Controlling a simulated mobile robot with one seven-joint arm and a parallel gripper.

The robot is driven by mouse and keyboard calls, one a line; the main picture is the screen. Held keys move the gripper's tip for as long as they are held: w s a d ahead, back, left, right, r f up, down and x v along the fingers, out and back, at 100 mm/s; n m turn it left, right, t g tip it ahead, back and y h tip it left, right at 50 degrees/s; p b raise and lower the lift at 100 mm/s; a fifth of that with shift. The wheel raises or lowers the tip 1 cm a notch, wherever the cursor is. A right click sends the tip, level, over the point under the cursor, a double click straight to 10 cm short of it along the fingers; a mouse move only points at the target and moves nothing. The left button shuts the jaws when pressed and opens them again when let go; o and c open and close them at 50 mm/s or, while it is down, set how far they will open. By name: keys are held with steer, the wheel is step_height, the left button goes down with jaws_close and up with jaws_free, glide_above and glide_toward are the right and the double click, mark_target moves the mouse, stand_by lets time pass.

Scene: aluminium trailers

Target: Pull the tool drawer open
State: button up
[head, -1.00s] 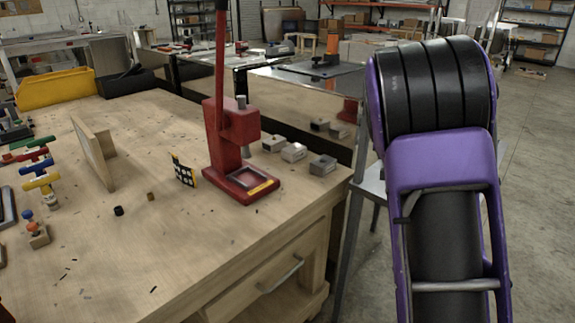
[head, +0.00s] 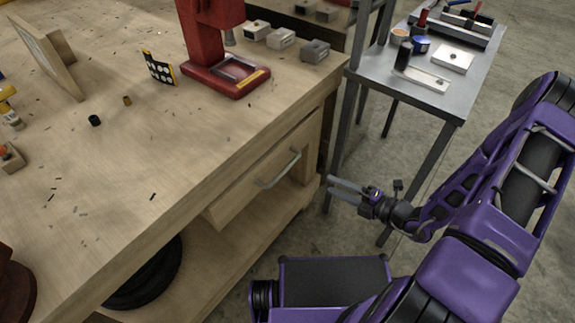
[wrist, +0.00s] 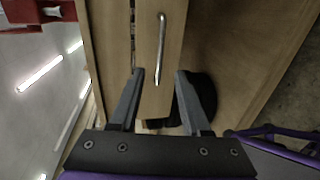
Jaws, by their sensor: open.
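The tool drawer (head: 240,190) is a wooden drawer under the workbench top, with a metal bar handle (head: 279,168) on its front. In the head view its front stands a little out from the bench side; I cannot tell exactly how far. My gripper (head: 345,190) is to the right of the handle, apart from it, with its fingers pointing toward the bench. In the wrist view the drawer front (wrist: 158,85) and handle (wrist: 161,48) lie ahead, beyond the fingertips. My gripper (wrist: 160,76) is open with nothing between its fingers.
The wooden workbench (head: 110,200) carries a red press (head: 215,60) and several small grey blocks. A lower shelf (head: 215,265) holds a black round object (head: 150,275). A metal side table (head: 425,85) with small items stands behind my arm. Concrete floor lies open beside the bench.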

mark_target(290, 167)
steer(key=b+x, duration=0.1)
steer(key=x, duration=1.6)
steer(key=shift+s+f+b, duration=0.1)
steer(key=shift+f+b, duration=0.05)
steer(key=shift+b, duration=0.2)
jaws_close()
stand_by(0.5)
